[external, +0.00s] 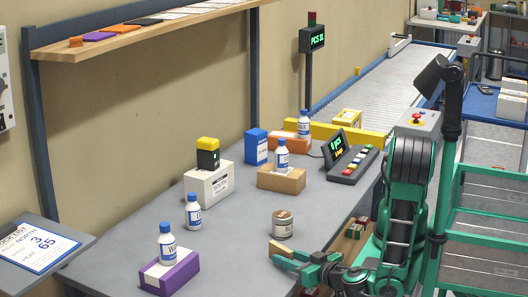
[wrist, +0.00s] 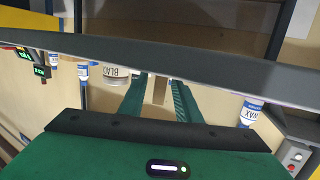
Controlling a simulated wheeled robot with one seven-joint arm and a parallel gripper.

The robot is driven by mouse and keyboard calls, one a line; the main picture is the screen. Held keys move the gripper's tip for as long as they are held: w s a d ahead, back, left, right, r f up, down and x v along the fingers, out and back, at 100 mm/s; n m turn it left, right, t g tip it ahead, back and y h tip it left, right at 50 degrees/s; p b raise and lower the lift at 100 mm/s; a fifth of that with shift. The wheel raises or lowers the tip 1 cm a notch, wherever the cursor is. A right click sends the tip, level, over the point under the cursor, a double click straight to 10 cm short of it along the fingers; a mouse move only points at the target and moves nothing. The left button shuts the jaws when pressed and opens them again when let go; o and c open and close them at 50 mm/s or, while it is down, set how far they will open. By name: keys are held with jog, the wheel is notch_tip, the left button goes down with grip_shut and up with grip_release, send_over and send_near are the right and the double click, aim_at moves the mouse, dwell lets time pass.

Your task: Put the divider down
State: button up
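A tan, flat piece that looks like the divider (external: 281,249) is at the tips of my gripper (external: 284,259), near the front edge of the grey table. In the wrist view the divider (wrist: 159,90) stands between the two green fingers of my gripper (wrist: 158,78), which appear closed on it. Its far end and lower side are hard to make out. In the external view it shows just in front of a round tin (external: 282,224); I cannot tell whether it touches the table.
On the grey table (external: 240,232) stand a purple box (external: 169,274) with a white bottle (external: 167,243), another bottle (external: 193,211), a white carton (external: 209,185), a brown box (external: 281,180) and a button console (external: 353,166). Bare tabletop lies left of the tin.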

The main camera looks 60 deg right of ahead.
jog(key=shift+s+a+f, duration=0.1)
jog(key=shift+s+a, duration=0.05)
jog(key=shift+s, duration=0.05)
jog(key=shift+o, duration=0.6)
jog(key=shift+v, duration=2.25)
